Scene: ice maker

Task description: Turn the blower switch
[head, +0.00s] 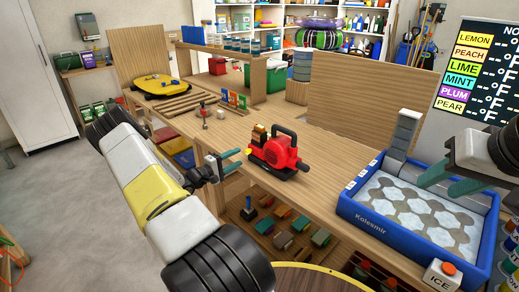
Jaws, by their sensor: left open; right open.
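The blower (278,155) is red with a black handle on top and stands upright on the wooden workbench in the head view. Its switch is too small to make out. My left gripper (238,159), with teal fingers, is just left of the blower at about its body height. It is open and empty, with a small gap to the blower visible. My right gripper (438,184) is at the right, open and empty, over the blue ice tray. My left arm hides part of the bench's left front.
The ice machine's blue tray (348,213) with hexagonal tiles fills the bench's right end, with an ICE button box (442,275) at its front. A wooden board (370,95) stands behind. Bench around the blower is mostly clear.

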